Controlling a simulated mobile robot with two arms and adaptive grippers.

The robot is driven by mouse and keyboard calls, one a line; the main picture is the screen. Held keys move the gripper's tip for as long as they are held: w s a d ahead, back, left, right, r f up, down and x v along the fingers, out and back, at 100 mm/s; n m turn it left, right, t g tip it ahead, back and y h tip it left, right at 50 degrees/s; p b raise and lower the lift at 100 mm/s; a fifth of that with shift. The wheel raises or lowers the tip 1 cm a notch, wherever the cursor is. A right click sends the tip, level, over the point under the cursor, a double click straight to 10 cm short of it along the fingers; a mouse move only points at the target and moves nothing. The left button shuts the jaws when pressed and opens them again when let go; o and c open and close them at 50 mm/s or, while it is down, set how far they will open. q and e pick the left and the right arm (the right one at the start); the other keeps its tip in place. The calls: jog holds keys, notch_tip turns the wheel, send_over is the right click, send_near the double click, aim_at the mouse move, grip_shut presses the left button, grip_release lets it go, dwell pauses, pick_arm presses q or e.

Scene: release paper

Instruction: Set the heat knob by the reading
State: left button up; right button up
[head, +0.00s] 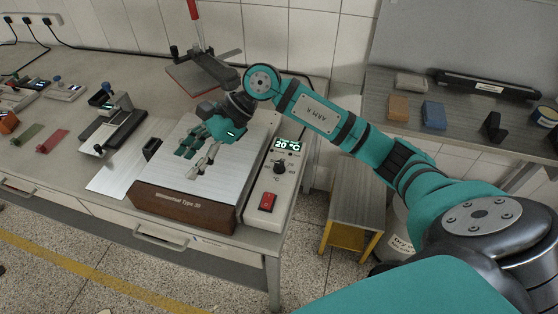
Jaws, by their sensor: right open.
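The heating plate (172,176) has a flat light-grey top and a brown front block. Its control panel on the right side carries a lit display (287,144) that reads 20 °C. The black heat knob (279,166) sits below the display, with a °C mark under it. A red switch (267,202) is near the panel's front end. My right gripper (194,162) is open over the plate's top, left of the knob and apart from it. I cannot tell whether its fingers touch the plate. My left gripper is not in view.
A black-and-grey device (113,130) stands left of the plate. A grey stand with a red handle (204,72) is behind it. Small green and red pieces (52,141) lie further left. A right-hand bench (463,115) holds orange and blue blocks. A yellow-legged stool (355,205) stands between the benches.

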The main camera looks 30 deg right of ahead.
jog(key=w+d+n+h, duration=0.15)
jog(key=d+h, duration=0.45)
jog(key=d, duration=0.7)
jog(key=g+h, duration=0.2)
jog(key=h, duration=0.2)
send_over(279, 163)
jog(key=shift+m, duration=0.45)
notch_tip(279, 163, down, 16)
jog(key=p, duration=0.3)
jog(key=shift+p, duration=0.35)
jog(key=shift+c, duration=0.4)
grip_shut()
